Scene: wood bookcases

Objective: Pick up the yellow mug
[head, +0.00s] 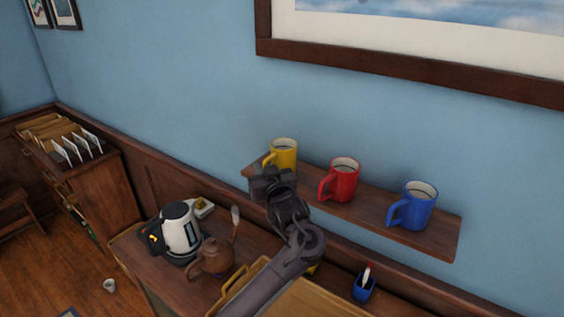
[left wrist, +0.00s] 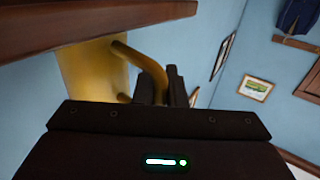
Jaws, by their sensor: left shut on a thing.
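The yellow mug (head: 285,153) is at the left end of the wooden wall shelf (head: 425,235), left of the red mug. My left gripper (head: 266,174) is at its handle side and hides its lower part in the head view. In the left wrist view, the yellow mug (left wrist: 88,72) lies against the shelf edge (left wrist: 120,18) in the picture, and its curved handle runs to the dark fingers (left wrist: 164,85). The left gripper is shut on the handle. I cannot tell whether the mug's base touches the shelf. My right gripper is not in view.
A red mug (head: 343,180) and a blue mug (head: 413,206) stand on the same shelf. Below are a white kettle (head: 181,232), a brown teapot (head: 213,258) and a blue pen cup (head: 364,288). A framed picture (head: 400,69) hangs above.

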